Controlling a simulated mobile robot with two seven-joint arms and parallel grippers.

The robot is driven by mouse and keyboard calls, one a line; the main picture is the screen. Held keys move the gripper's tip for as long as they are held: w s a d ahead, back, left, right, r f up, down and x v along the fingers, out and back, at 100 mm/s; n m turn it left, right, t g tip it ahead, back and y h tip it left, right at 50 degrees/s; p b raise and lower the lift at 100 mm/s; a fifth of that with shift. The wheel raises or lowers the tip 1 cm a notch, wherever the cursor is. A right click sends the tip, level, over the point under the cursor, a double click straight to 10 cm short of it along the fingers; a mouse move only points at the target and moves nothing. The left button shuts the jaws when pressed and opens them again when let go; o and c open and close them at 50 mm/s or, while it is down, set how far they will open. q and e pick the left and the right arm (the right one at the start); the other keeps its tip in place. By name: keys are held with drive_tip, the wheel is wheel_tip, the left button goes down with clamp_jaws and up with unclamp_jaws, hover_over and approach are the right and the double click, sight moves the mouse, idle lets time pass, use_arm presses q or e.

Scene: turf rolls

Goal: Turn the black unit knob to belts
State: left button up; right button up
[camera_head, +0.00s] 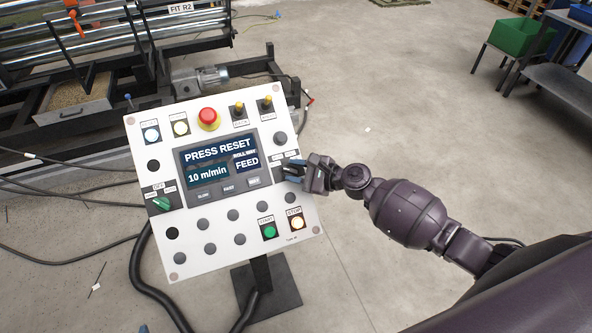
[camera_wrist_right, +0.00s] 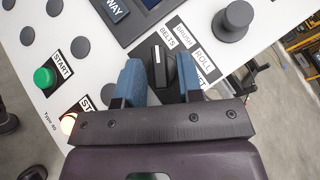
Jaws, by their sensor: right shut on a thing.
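The black unit knob (camera_wrist_right: 166,68) is on the white control panel (camera_head: 232,255), at its right edge beside the screen in the head view. A white mark shows on the knob's upper part in the right wrist view, near the BELTS label (camera_wrist_right: 166,38). A BRUSH label (camera_wrist_right: 184,29) is beside that one. My right gripper (camera_head: 294,171) reaches the panel from the right and hides most of the knob in the head view. Its blue fingers are on either side of the knob in the right wrist view, shut on it. My left gripper is not in view.
A screen (camera_head: 219,166) reads PRESS RESET, 10 m/min, FEED. A red mushroom button (camera_head: 208,117), a green knob (camera_head: 160,204) and a lit STOP button (camera_head: 297,223) are on the panel. Machinery stands behind. The floor to the right is mostly clear.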

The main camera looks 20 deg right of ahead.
drive_tip(key=o, duration=0.6)
drive_tip(key=shift+a, duration=0.1)
drive_tip(key=v, duration=1.1)
drive_tip(key=shift+w, duration=0.1)
